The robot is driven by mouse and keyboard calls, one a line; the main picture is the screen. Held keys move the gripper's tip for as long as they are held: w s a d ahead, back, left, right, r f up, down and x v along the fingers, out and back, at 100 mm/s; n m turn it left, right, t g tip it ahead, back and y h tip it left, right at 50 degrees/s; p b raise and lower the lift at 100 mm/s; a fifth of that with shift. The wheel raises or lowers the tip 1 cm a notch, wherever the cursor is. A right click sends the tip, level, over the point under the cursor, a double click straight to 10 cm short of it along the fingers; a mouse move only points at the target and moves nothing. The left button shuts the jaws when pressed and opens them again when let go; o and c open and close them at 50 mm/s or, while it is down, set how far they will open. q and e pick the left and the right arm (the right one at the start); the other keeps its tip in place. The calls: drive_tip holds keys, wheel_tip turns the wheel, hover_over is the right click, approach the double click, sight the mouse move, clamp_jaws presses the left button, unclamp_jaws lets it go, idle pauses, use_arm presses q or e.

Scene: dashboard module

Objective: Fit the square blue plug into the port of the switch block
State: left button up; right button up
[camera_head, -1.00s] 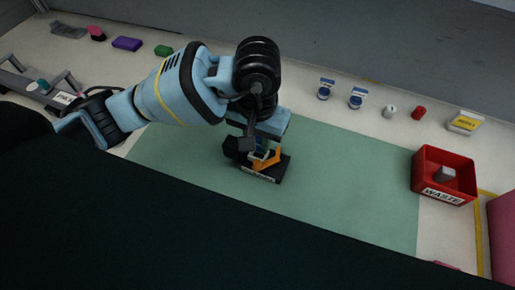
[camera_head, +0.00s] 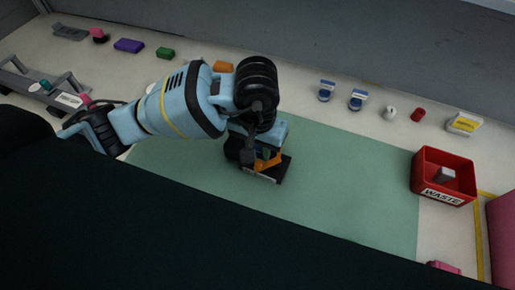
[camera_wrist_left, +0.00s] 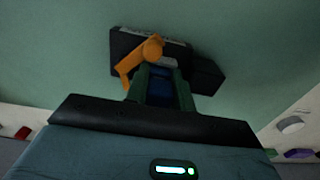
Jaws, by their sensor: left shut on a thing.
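The switch block (camera_head: 283,172) is black, with an orange lever (camera_head: 270,161) on it, and lies on the green mat below my left gripper (camera_head: 263,152). In the left wrist view the block (camera_wrist_left: 205,76) lies just beyond my fingertips, with the orange lever (camera_wrist_left: 151,48) at the left of the fingers. The green fingers of my left gripper (camera_wrist_left: 160,78) are shut on the blue plug (camera_wrist_left: 160,92). The plug's far end is close to the block. The port is hidden, so I cannot tell whether the plug is in it. My right gripper is not in view.
A red waste bin (camera_head: 428,190) with a grey cube stands at the right. Small parts, among them two blue-and-white ones (camera_head: 326,91), line the back of the table. A grey rack (camera_head: 28,82) is at the far left. The green mat (camera_head: 345,180) is clear right of the block.

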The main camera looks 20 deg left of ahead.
use_arm(q)
drive_tip(key=f, duration=0.1)
drive_tip(key=s+f, duration=0.1)
drive_tip(key=f, duration=0.1)
drive_tip(key=o, duration=0.7)
drive_tip(key=shift+c, duration=0.2)
drive_tip(key=shift+r, duration=0.2)
drive_tip(key=r, duration=0.1)
drive_tip(key=w+r, duration=0.1)
drive_tip(key=r, duration=0.1)
drive_tip(key=shift+w+r+g, duration=0.15)
drive_tip(key=shift+r+g, duration=0.05)
drive_tip(key=shift+g, duration=0.1)
wheel_tip(320, 180, up, 9)
drive_tip(key=shift+f+p, duration=0.15)
drive_tip(key=shift+p, duration=0.25)
drive_tip(key=shift+r, duration=0.7)
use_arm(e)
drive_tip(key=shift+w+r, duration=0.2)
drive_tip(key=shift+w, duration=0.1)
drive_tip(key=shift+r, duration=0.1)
